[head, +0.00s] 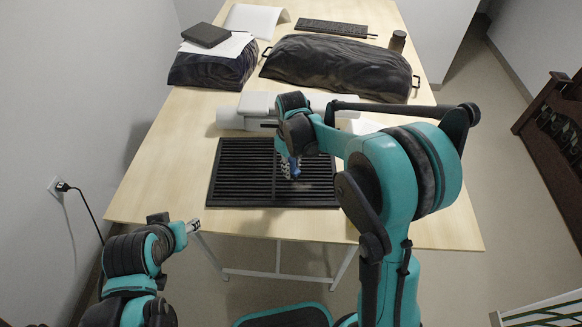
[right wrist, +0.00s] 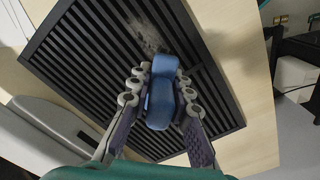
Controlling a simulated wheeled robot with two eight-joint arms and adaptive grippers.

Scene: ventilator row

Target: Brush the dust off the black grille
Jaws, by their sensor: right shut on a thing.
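The black grille (head: 240,172) lies flat on the wooden table near its front edge. It fills much of the right wrist view (right wrist: 80,62). A pale grey dust patch (right wrist: 147,33) lies across its slats just beyond my gripper. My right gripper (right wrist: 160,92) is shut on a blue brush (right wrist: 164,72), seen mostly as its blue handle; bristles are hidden. In the head view my right gripper (head: 290,168) is over the right half of the grille; contact cannot be told. My left gripper (head: 192,227) is off the table's front left edge, its jaws too small to read.
Further back are dark bags (head: 340,66), a black book (head: 206,35), a keyboard (head: 333,28) and a dark jar (head: 397,41). The table (head: 160,185) is bare left of the grille.

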